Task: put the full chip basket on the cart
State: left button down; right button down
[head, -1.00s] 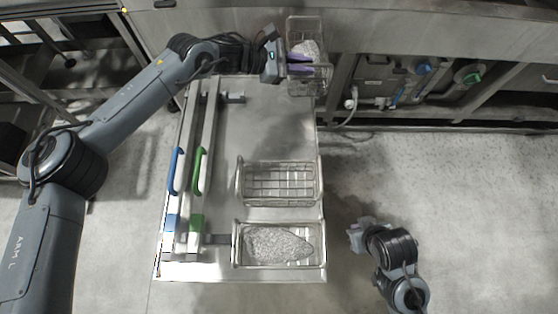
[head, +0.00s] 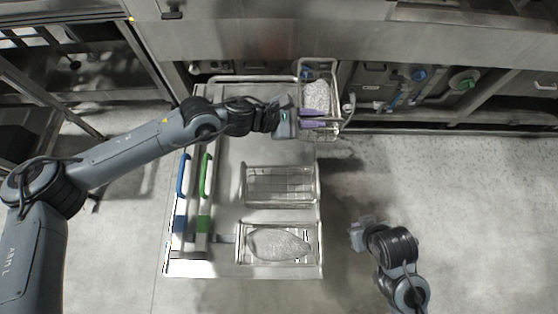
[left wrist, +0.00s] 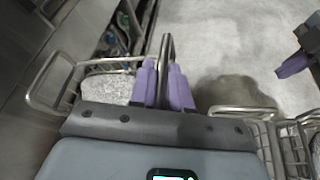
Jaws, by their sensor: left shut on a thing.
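My left gripper (head: 312,119) has purple fingers shut on the rim of a wire basket of pale chips (head: 333,82). The held basket is off the ground by the far right corner of the steel cart (head: 225,265); its height over the cart is hard to judge. The left wrist view also shows its wire frame (left wrist: 52,62) and pale chips, with the purple fingers (left wrist: 168,85) around the rim. On the cart stand an empty wire basket (head: 280,184) and, nearer, another wire basket (head: 240,258) holding a pale heap. My right gripper (head: 356,236) hangs right of the cart; its jaw gap is unclear.
A blue handle (head: 182,175) and a green handle (head: 206,175) stand along the cart's left side. The washer's steel front (head: 270,40) runs along the back, with hoses and valves beneath at right.

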pick_arm(q)
jog(key=w+a+f, duration=0.6)
jog(key=a+f, duration=0.4)
jog(key=f, duration=0.1)
jog(key=c, duration=1.1)
grip_release()
jog(key=shift+a, duration=0.15)
jog(key=shift+a, duration=0.1)
jog(key=v, duration=1.1)
jog(key=shift+s+a+r, duration=0.1)
jog(key=shift+s+a, duration=0.05)
jog(key=shift+a, duration=0.25)
jog(key=shift+d, duration=0.1)
